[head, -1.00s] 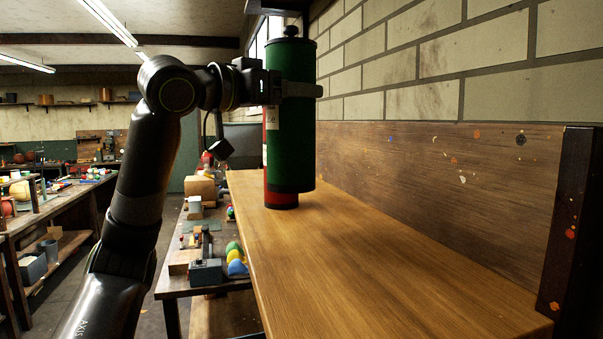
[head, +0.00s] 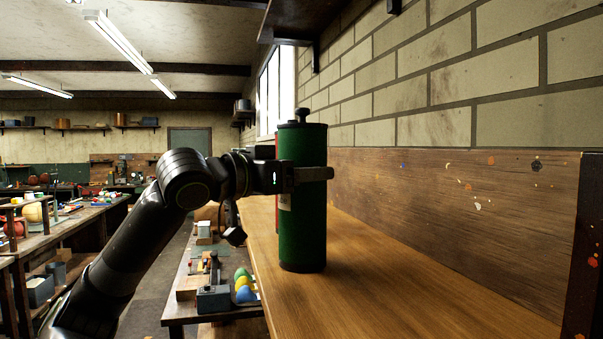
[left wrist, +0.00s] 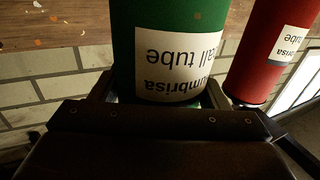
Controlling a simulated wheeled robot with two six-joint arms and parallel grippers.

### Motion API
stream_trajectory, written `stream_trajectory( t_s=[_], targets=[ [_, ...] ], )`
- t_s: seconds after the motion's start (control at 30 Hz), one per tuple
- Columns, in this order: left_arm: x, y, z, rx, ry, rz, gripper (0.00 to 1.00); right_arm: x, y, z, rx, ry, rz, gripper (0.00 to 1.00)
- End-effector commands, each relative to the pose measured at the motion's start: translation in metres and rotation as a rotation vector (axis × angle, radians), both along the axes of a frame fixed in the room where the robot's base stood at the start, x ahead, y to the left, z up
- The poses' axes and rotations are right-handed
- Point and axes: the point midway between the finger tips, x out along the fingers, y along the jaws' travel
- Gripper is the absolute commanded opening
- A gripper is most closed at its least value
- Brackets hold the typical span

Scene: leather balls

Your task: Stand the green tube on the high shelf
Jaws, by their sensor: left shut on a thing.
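The green tube (head: 303,225) is upright, with dark end caps and a knob on top. My left gripper (head: 300,176) is shut around its upper part. In the left wrist view the green tube (left wrist: 170,25) shows a white label, upside down, between the fingers (left wrist: 160,92). The tube's lower end is at the wooden shelf board (head: 400,290); I cannot tell whether it touches. A red tube (left wrist: 272,45) stands beside it; in the head view it is almost wholly hidden behind the green one. My right gripper is not in view.
A wooden back panel (head: 450,215) and brick wall (head: 430,85) bound the board on the right, and a dark upright (head: 585,255) ends it near me. A dark shelf (head: 305,22) hangs above. A lower bench (head: 190,312) with several small things is at left. The near board is clear.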

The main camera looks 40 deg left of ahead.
Motion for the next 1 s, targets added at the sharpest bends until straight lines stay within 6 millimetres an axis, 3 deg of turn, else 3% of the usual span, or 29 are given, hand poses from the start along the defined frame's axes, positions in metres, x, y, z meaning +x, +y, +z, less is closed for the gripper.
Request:
stream_trajectory(
  t_s=[0.23,0.27,0.4,0.77,1.0],
  targets=[
    [0.0,0.0,-0.003,0.0,-0.002,0.0,0.14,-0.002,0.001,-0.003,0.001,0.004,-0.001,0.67],
    [0.0,0.0,-0.003,0.0,0.0,0.0,0.71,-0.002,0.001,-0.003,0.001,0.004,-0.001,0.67],
    [0.0,0.0,-0.002,0.0,0.0,0.0,0.9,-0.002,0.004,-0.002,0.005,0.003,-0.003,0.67],
    [0.0,0.0,0.002,0.0,0.0,0.0,0.9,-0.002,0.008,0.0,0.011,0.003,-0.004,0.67],
    [-0.018,0.007,-0.003,0.005,-0.003,0.005,0.9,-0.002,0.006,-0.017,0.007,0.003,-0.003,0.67]
  ],
)
